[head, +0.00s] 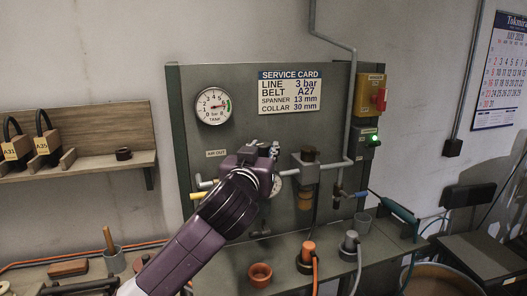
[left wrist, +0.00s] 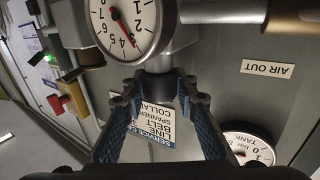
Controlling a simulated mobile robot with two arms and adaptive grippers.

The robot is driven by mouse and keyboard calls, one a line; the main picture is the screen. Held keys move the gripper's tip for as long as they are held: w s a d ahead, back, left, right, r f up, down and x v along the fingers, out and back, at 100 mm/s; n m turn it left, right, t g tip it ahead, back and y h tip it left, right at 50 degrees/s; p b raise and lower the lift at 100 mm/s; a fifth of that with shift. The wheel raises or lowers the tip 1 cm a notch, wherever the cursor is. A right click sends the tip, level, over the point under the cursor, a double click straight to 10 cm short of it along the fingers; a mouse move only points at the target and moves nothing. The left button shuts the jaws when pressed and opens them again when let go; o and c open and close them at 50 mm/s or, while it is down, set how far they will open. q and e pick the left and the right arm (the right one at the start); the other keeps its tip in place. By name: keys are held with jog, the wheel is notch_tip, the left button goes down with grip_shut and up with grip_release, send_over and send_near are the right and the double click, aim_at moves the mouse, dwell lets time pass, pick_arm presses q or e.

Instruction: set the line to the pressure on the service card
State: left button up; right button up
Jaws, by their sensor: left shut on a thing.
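The service card (head: 290,91) on the panel reads LINE 3 bar. It also shows, upside down, behind my fingers in the left wrist view (left wrist: 155,122). My left gripper (head: 266,153) is at the regulator in mid-panel, with its fingers (left wrist: 160,88) on both sides of a dark knob (left wrist: 160,82) and shut on it. In the head view my wrist partly hides this gauge (head: 277,186). My right gripper is out of view.
The tank gauge (head: 213,106) is at upper left of the panel. A yellow box with a red switch (head: 370,95) and a green light are at right.

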pick_arm(q)
jog(key=o, duration=1.2)
jog(key=v, duration=1.2)
dwell(0.4)
